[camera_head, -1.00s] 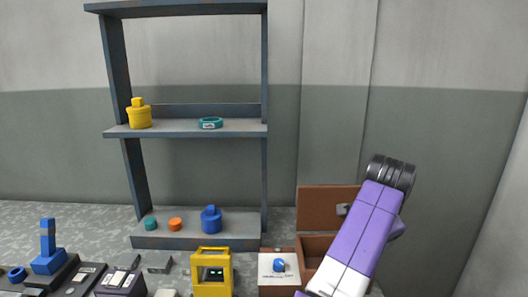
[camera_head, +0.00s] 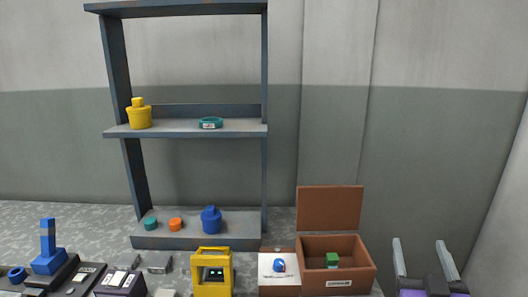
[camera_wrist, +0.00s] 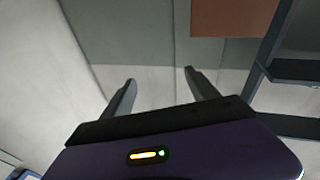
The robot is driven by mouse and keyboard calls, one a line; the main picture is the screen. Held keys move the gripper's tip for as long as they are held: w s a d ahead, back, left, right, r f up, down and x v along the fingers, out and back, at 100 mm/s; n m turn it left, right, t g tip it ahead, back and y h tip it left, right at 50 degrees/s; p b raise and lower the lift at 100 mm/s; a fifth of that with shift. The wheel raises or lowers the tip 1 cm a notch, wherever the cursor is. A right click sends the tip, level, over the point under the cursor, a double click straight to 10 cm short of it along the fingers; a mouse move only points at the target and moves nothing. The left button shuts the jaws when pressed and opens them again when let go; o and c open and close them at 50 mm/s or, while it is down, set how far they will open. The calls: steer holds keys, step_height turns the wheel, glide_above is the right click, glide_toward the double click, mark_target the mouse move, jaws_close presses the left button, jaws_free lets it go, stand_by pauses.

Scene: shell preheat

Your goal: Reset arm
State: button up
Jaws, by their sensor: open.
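My gripper (camera_head: 422,257) is at the lower right of the head view, pointing up, with its two grey fingers apart and nothing between them. In the wrist view my gripper (camera_wrist: 160,88) is also open and empty, with wall and floor beyond its fingers. It stands to the right of the open brown box (camera_head: 338,280), apart from it in the picture.
The brown box has its lid up and a green object (camera_head: 332,260) inside. Left of it are a white-topped box with a blue knob (camera_head: 279,265) and a yellow frame device (camera_head: 212,274). A grey shelf (camera_head: 185,130) holds yellow, teal, orange and blue items.

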steer(key=s+a+f+g+y, duration=0.1)
steer(key=s+a+f, duration=0.3)
steer(key=s, duration=1)
steer(key=s+a+f+n+g+y, duration=0.1)
steer(key=s+a+f, duration=0.3)
steer(key=s, duration=1)
steer(key=s+a+f+g+y, duration=0.2)
steer(key=s+f, duration=0.4)
steer(key=s, duration=0.7)
steer(key=shift+s+a+n+y, duration=0.4)
steer(key=shift+a+y, duration=0.4)
steer(key=shift+a, duration=0.3)
steer(key=shift+f, duration=0.1)
